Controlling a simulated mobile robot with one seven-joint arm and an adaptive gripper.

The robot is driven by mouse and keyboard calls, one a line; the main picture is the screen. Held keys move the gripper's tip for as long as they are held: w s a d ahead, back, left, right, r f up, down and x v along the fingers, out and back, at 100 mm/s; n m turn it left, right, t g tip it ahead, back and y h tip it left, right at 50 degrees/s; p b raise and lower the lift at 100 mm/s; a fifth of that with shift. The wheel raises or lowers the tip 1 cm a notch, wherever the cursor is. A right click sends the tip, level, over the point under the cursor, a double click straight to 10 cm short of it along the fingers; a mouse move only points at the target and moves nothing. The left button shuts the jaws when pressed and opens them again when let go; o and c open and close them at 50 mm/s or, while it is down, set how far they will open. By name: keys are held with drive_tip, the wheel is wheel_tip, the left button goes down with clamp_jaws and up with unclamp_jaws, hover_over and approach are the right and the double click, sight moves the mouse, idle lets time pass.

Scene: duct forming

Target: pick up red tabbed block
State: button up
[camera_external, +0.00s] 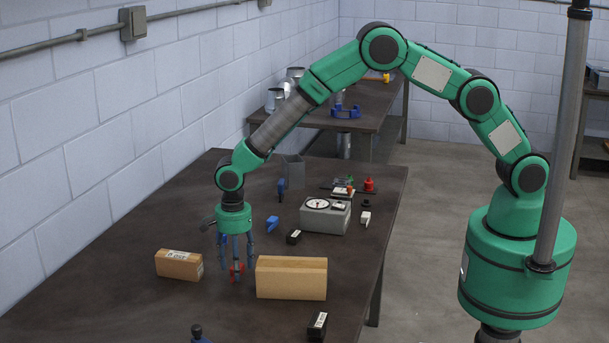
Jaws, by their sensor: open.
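The red tabbed block (237,270) is a small red piece low between the fingers of my gripper (236,268). It is partly hidden by the fingers, so its tab and full shape are not clear. My gripper points straight down over the dark table (200,315), with its blue-grey fingers on either side of the red piece. The fingers are open, and I cannot tell whether they touch it.
A large cardboard box (291,278) stands close right of my gripper, and a smaller box (179,264) stands to its left. A grey gauge unit (326,217), a blue piece (272,223) and black-and-white blocks (294,237) lie behind. The front left of the table is clear.

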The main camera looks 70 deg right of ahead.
drive_tip(key=shift+f, duration=0.5)
drive_tip(key=c, duration=1.3)
